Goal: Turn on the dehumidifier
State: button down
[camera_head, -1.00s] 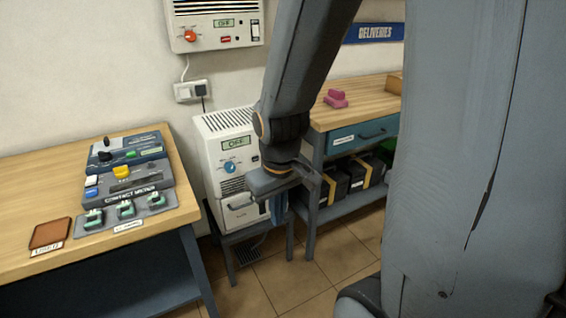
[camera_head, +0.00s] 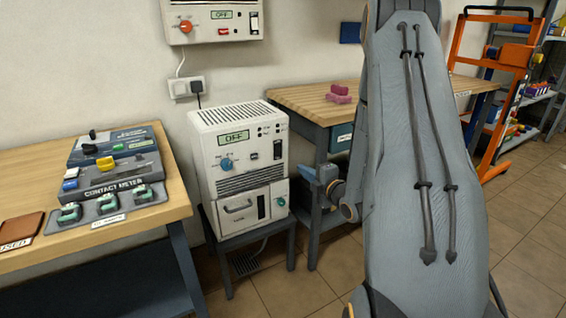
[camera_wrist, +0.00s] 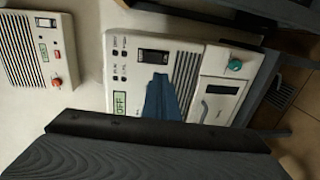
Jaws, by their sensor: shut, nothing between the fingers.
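The white unit (camera_head: 238,160) on a low dark stand appears to be the dehumidifier. Its display (camera_head: 233,138) reads OFF. A blue knob (camera_head: 226,164) sits below the display, a black rocker switch (camera_head: 278,150) to the right, and a drawer with a handle and a green knob (camera_head: 281,202) below. In the wrist view the panel is turned sideways, with the switch (camera_wrist: 153,56) and display (camera_wrist: 119,103) visible. My gripper (camera_wrist: 162,98) is shut and empty in front of the panel there, hiding the blue knob. In the head view it is right of the unit.
A wall unit (camera_head: 212,22) with a red knob, also reading OFF, hangs above. A wooden table (camera_head: 30,160) with a contact meter (camera_head: 115,175) stands left. A bench (camera_head: 300,100) with a pink object (camera_head: 339,94) stands right, beyond it an orange cart (camera_head: 490,90).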

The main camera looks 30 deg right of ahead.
aim_at(280, 155)
dwell(0.3)
jog(key=w, duration=0.4)
jog(key=w+f, duration=0.1)
jog(key=w, duration=0.9)
jog(key=shift+a+f, duration=0.25)
jog(key=shift+f, duration=0.05)
jog(key=shift+d, duration=0.15)
